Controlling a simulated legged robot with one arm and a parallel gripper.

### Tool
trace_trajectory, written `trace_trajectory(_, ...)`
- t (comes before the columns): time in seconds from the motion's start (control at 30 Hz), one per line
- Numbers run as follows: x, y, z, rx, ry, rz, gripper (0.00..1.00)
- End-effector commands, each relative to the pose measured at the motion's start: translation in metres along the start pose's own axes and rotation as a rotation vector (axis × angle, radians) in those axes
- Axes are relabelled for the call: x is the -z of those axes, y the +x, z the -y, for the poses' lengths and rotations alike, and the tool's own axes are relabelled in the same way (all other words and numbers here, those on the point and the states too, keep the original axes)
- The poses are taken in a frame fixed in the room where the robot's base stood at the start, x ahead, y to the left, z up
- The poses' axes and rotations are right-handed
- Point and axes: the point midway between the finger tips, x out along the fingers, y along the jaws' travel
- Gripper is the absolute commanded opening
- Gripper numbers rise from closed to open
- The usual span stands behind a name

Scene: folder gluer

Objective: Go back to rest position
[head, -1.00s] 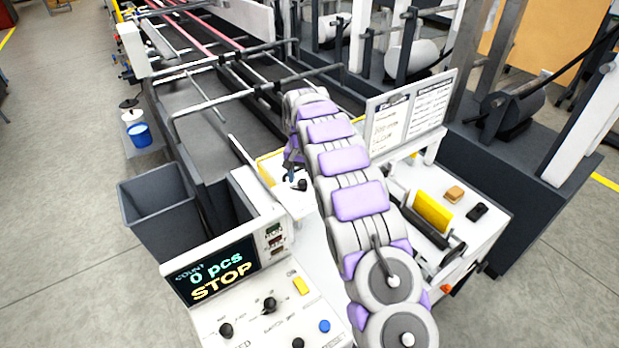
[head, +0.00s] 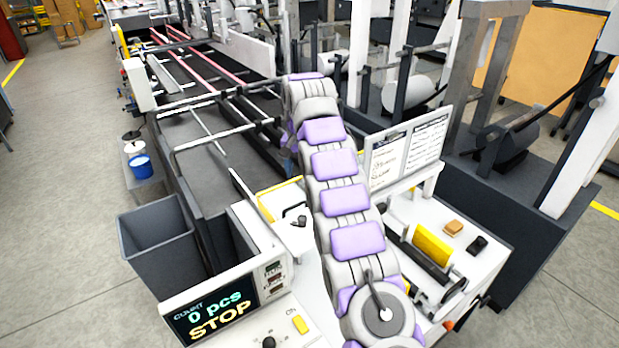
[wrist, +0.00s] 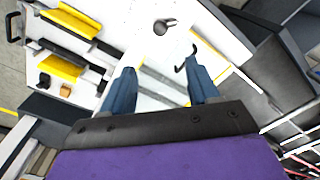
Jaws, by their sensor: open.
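My gripper (wrist: 163,88) shows in the wrist view with two blue fingers spread apart and nothing between them. It hangs above the white machine top. In the head view my grey and purple arm reaches forward over the machine and mostly hides the gripper behind it. A dark round knob (wrist: 165,26) and a thin black handle (wrist: 186,60) lie beyond the fingertips, apart from them. The knob also shows in the head view (head: 299,222), left of my arm.
A control panel with a screen (head: 222,312) reading "0 pcs STOP" stands at the front left. A grey bin (head: 160,240) and a blue bucket (head: 139,166) stand on the left. A sign board (head: 408,148) and a yellow bar (head: 433,247) are right of my arm. Open floor lies far left.

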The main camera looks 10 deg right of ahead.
Motion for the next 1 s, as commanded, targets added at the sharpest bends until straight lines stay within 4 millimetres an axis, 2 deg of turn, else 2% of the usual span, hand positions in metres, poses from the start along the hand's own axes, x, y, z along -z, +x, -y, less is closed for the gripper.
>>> trace_trajectory(0.03,-0.005,-0.001,-0.003,-0.011,0.000,0.023,0.60)
trace_trajectory(0.57,-0.010,-0.005,-0.005,-0.017,-0.002,0.034,0.60)
trace_trajectory(0.73,-0.022,-0.014,-0.011,-0.026,-0.016,0.043,0.60)
trace_trajectory(1.0,-0.053,-0.030,-0.025,-0.034,-0.049,0.049,0.60)
